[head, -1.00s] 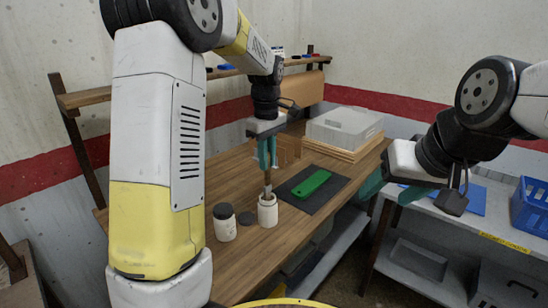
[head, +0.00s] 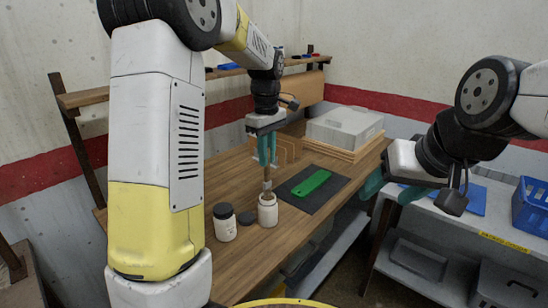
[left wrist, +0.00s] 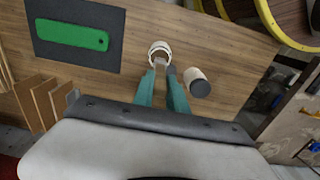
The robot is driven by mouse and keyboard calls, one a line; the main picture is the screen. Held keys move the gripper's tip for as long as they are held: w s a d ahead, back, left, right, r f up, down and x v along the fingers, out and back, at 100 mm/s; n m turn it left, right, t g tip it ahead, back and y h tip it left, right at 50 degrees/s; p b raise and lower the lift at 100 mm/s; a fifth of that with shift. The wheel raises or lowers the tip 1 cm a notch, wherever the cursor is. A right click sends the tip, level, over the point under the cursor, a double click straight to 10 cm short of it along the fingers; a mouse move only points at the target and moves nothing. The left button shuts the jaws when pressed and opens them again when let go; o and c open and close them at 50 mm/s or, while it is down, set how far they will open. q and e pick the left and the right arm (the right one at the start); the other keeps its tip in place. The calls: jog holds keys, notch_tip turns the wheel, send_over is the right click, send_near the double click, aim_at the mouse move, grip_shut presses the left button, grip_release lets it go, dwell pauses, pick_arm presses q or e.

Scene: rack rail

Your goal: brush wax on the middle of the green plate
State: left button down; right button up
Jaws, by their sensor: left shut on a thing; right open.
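The green plate (head: 311,183) lies flat on a dark mat (head: 332,179) on the wooden bench; it also shows in the left wrist view (left wrist: 72,35). An open white jar (head: 268,215) stands left of the mat. My left gripper (head: 267,163) is above the jar, shut on an upright brush (head: 267,186). The brush's lower end is at the jar mouth (left wrist: 160,47); its bristles are hidden or too small to make out. My right gripper (head: 390,188) is open and empty, right of the bench, away from the plate.
A white jar with a dark lid (head: 224,228) and a loose dark disc (head: 246,218) stand beside the open jar. Wooden upright panels (head: 290,148) and a grey box (head: 343,130) are further back. A side table with a blue crate (head: 530,208) is at the right.

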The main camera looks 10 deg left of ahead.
pick_arm(q)
jog(key=shift+r, duration=2.8)
